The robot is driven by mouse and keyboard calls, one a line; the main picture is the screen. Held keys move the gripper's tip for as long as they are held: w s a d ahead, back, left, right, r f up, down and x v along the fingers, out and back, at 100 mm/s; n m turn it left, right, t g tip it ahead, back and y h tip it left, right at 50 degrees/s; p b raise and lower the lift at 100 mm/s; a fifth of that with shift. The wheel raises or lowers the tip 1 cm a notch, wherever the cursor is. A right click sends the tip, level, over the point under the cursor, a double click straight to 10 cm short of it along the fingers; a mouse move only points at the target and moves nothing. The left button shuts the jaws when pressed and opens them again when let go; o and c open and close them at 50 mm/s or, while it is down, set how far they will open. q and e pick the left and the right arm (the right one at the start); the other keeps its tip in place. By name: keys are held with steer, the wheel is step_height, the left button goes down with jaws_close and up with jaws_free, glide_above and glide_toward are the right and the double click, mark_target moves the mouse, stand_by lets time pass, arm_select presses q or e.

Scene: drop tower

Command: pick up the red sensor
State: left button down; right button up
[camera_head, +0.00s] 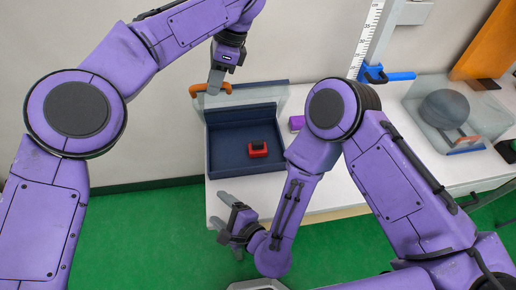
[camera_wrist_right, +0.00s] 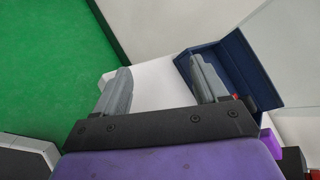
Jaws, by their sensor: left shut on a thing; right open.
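The red sensor (camera_head: 258,149), with a dark top, lies inside an open navy box (camera_head: 217,155) on the white table. In the right wrist view only a sliver of red (camera_wrist_right: 235,96) shows beside a finger. My left gripper (camera_head: 216,82) is shut on the orange handle (camera_head: 197,90) of the box's clear lid (camera_head: 262,95), which stands raised at the back. My right gripper (camera_head: 222,208) is open and empty at the table's front left edge, in front of the box and apart from the sensor. Its fingers also show in the right wrist view (camera_wrist_right: 162,85).
A purple block (camera_head: 297,123) lies right of the box, near my right arm. Farther right are a grey sphere (camera_head: 444,107) under a clear cover and a ruler column (camera_head: 367,38) with a blue clamp. Green floor (camera_head: 150,235) lies left of the table (camera_head: 320,195).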

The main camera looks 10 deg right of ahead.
mark_target(258, 142)
steer(key=w+d+m+h, duration=0.1)
steer(key=w+d+m, duration=0.1)
steer(key=m, duration=0.1)
steer(key=w+d+r+m+t+h, duration=0.1)
steer(key=w+d+m+h, duration=0.1)
steer(key=w+m, duration=0.1)
steer(key=w+d+r+m+t+h, duration=0.1)
steer(key=w+d+m+h, duration=0.1)
steer(key=w+d+m, duration=0.1)
steer(key=w+d+r+m+h, duration=0.2)
steer(key=w+d+m+h, duration=0.2)
steer(key=d+m, duration=0.3)
steer(key=shift+m, duration=0.7)
steer(key=x, duration=0.4)
steer(key=a+x, duration=0.1)
steer(key=x, duration=0.6)
steer(key=shift+w+a+f, duration=0.15)
steer(key=shift+w+f, duration=0.1)
steer(key=shift+w, duration=0.1)
steer(key=c, duration=1.1)
